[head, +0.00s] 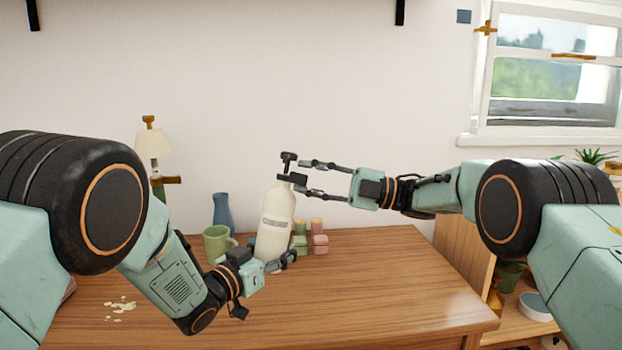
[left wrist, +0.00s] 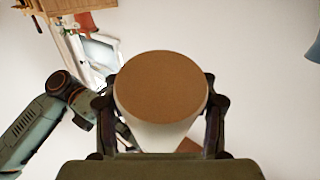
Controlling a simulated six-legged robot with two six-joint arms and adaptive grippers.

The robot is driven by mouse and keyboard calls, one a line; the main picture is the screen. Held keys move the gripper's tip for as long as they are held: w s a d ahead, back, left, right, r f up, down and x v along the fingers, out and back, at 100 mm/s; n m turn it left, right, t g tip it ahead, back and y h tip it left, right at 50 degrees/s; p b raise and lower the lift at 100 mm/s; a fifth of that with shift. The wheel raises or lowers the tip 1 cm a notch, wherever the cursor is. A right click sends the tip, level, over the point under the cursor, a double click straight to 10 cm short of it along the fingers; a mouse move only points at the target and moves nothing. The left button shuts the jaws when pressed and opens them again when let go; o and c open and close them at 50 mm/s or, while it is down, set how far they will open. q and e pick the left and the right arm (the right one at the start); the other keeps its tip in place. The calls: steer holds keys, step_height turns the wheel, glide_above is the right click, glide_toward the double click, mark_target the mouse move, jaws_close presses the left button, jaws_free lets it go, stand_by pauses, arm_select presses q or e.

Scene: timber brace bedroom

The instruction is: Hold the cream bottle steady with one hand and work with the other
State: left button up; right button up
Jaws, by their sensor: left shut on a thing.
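The cream bottle (head: 275,226) has a label band and leans slightly to the right in the head view. My left gripper (head: 274,262) is shut on its lower part. In the left wrist view the bottle's round brown end face (left wrist: 160,87) fills the middle, between the fingers of my left gripper (left wrist: 160,110). My right gripper (head: 292,170) is level with the bottle's top, its fingers apart and coming in from the right. Dark parts overlap the bottle's top there, and I cannot tell whether the fingers touch it.
A green mug (head: 217,243) and a blue vase (head: 222,212) stand behind the bottle on the left. Small green (head: 299,241) and pink (head: 319,243) items stand on the right. Pale scraps (head: 119,308) lie at the left of the wooden table (head: 385,275). Its right side is clear.

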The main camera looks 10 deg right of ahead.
steer(key=v, duration=1.2)
